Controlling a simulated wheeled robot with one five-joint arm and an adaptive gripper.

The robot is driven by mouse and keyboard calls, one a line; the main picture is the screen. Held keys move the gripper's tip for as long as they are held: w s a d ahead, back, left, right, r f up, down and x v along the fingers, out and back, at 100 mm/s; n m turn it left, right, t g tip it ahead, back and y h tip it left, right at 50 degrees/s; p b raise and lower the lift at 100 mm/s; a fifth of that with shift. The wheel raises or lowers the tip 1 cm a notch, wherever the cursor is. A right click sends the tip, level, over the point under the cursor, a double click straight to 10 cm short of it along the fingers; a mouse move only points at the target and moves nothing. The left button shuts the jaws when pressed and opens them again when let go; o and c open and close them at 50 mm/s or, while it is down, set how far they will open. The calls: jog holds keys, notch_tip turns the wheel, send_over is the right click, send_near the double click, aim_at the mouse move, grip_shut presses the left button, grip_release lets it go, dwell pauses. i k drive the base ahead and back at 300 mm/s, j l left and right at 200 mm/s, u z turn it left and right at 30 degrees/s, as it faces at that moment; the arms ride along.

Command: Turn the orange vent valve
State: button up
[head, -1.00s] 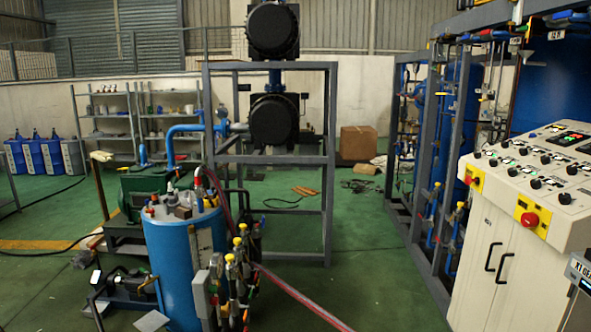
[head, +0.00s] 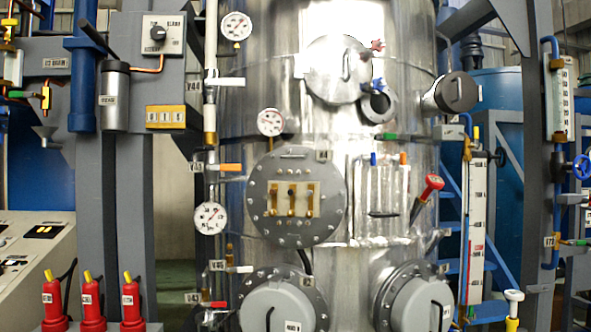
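Two orange handles show in the head view. One is an orange lever (head: 230,167) on the thin vertical pipe at the left of a large steel vessel (head: 330,100); it points right, roughly level. The other is a small upright orange handle (head: 403,158), beside a blue one (head: 373,158), above a sight-glass-like panel on the vessel's front. I cannot tell from the labels which one is the vent valve. My gripper is not in view.
Pressure gauges (head: 210,218), a bolted round flange (head: 296,240) and protruding round ports (head: 280,305) crowd the vessel's front. Red capped fittings (head: 87,300) stand at lower left. A control desk (head: 35,265) is at far left. The floor is hardly visible.

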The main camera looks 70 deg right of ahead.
aim_at(223, 167)
jog(key=z, duration=1.9)
